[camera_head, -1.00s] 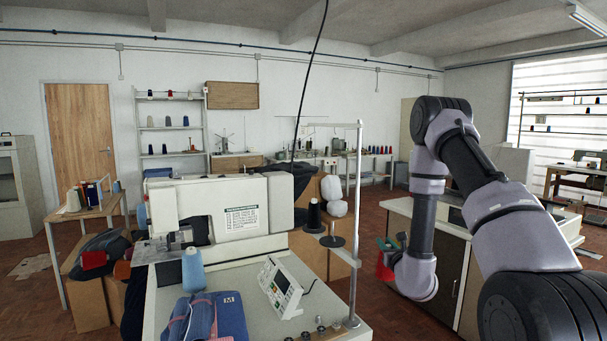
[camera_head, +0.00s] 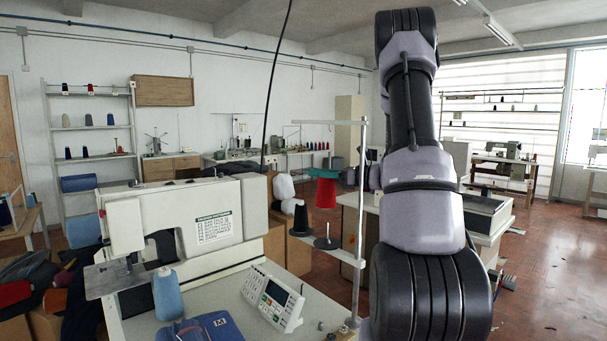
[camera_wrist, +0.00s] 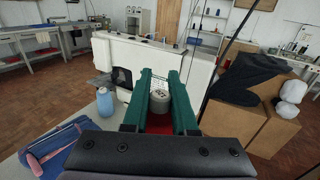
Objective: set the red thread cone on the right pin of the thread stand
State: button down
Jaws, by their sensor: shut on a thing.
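The red thread cone (camera_head: 326,193) hangs upright below the green fingers of my gripper (camera_head: 322,172) in the head view. My gripper is shut on it. In the wrist view the green fingers (camera_wrist: 160,95) enclose a grey top piece, with red cone (camera_wrist: 184,118) showing between them. The thread stand (camera_head: 361,200) has a tall pole. Its right pin (camera_head: 327,231) rises bare from a dark disc. A black cone (camera_head: 300,221) sits on the left pin. In the head view the red cone appears just above the right pin, apart from it; depth is unclear.
The sewing machine (camera_head: 190,215) stands left of the stand, with a control panel (camera_head: 273,297) in front.

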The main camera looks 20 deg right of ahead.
aim_at(318, 206)
jog(key=shift+a+f, duration=0.1)
jog(key=shift+f, duration=5.2)
jog(key=c, duration=0.6)
grip_release()
jog(key=shift+f, duration=0.1)
jog(key=v, duration=1.1)
